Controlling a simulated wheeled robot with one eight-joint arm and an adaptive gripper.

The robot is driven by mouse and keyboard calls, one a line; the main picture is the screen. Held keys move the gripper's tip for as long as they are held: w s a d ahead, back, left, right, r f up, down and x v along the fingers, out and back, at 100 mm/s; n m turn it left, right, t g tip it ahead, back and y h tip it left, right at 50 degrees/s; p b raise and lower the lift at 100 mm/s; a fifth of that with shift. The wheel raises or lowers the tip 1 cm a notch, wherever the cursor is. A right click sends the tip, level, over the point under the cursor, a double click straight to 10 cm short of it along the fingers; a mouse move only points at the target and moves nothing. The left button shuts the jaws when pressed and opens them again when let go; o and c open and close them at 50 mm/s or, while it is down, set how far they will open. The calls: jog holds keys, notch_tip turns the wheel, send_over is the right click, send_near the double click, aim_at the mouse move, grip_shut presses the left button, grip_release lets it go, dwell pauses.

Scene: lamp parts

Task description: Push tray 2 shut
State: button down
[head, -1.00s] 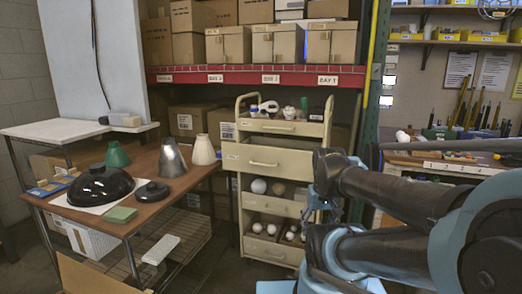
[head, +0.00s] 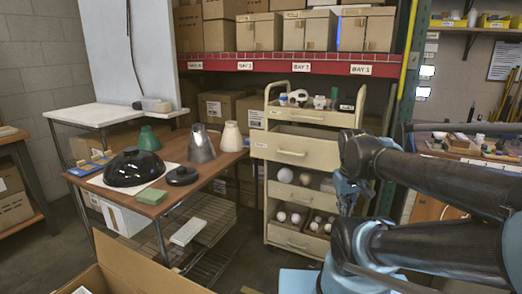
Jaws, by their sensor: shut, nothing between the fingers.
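A cream cart (head: 268,120) with stacked trays stands right of centre. A wide tray front with a handle (head: 292,151), second from the top, looks pulled out towards me. I cannot read a number on it, so I cannot confirm that it is tray 2. Below it, a tray front (head: 292,194) has pale balls or bulbs behind it. The bottom tray (head: 300,241) holds several more. My gripper (head: 347,207) is shut and empty. In the picture it is at the cart's right side, beside the lower trays. My arm hides part of the cart's right side.
A brown table (head: 150,208) on the left bears a black dome (head: 133,170), metal, green and white cones, and a green block (head: 151,196). An open cardboard box (head: 135,270) is at the front. Red-edged shelving (head: 300,67) stands behind the cart. Floor shows between table and cart.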

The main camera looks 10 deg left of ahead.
jog(key=w+a+r+n+t+h, duration=0.1)
jog(key=w+a+r+n+h, duration=0.1)
jog(key=w+a+r+n, duration=0.55)
jog(key=w+a+r+n+t+h, duration=0.15)
jog(key=w+a+r+n, duration=0.25)
jog(key=w+a+n, duration=0.45)
jog(key=w+a+r+n+t, duration=0.1)
jog(key=w+a+n+t, duration=0.1)
jog(key=a+n, duration=0.75)
jog(key=w+a+r+n+t, duration=0.2)
jog(key=w+a+n, duration=0.15)
jog(key=a, duration=1.05)
send_near(252, 151)
notch_tip(252, 151, down, 3)
jog(key=w+d, duration=0.1)
jog(key=shift+w+d+y, duration=0.2)
jog(key=shift+w, duration=0.3)
jog(key=shift+w+d+y, duration=0.15)
jog(key=shift+w+d, duration=0.05)
jog(key=shift+w, duration=0.3)
jog(key=shift+a, duration=0.1)
